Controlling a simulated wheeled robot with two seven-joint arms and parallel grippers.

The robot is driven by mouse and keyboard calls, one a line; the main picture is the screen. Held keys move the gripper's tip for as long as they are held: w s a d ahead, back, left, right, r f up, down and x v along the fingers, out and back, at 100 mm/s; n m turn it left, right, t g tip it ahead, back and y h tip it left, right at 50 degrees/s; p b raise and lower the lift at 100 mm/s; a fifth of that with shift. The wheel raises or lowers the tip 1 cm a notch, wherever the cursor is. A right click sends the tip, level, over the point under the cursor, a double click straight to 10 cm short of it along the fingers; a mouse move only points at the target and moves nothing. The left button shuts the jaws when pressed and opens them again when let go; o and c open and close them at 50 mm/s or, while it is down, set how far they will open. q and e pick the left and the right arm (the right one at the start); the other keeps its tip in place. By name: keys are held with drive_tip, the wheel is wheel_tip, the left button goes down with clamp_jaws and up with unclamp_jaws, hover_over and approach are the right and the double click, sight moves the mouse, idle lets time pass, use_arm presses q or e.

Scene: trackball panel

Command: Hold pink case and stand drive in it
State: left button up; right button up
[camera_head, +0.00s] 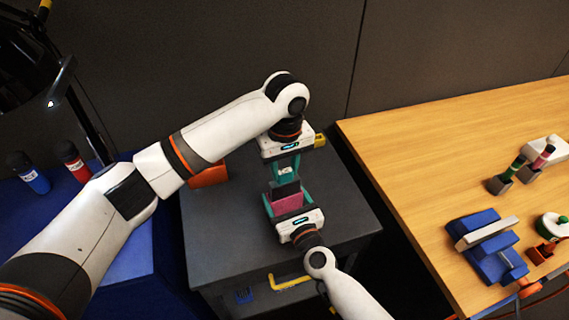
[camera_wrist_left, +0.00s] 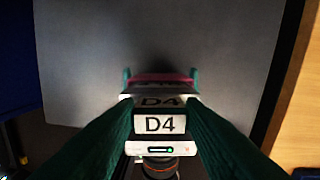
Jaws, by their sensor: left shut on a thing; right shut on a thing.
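The pink case (camera_head: 288,205) is between the teal fingers of my right gripper (camera_head: 287,198), which is shut on it above the dark table. A dark drive (camera_head: 287,189) shows just behind the case in the head view. My left gripper (camera_head: 286,177) reaches down over it and is shut on the drive. In the left wrist view the drive's white D4 label (camera_wrist_left: 160,124) lies between the left fingers, and a strip of the pink case (camera_wrist_left: 160,77) shows past it. The drive's lower end is hidden, so I cannot tell how deep it sits in the case.
The dark table (camera_head: 345,215) is mostly clear around the grippers. An orange item (camera_head: 208,175) and a yellow item (camera_head: 320,140) lie near its back. The wooden table (camera_head: 420,150) at right holds a blue fixture (camera_head: 485,245). Red (camera_head: 74,162) and blue (camera_head: 33,178) bottles stand at left.

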use_arm(q)
drive_tip(key=o, duration=1.1)
drive_tip(key=shift+f, duration=0.1)
wheel_tip(320, 180, up, 12)
drive_tip(key=shift+d, duration=0.1)
wheel_tip(320, 180, up, 11)
idle(1.1)
use_arm(e)
drive_tip(key=o, duration=0.9)
drive_tip(key=shift+o, duration=0.2)
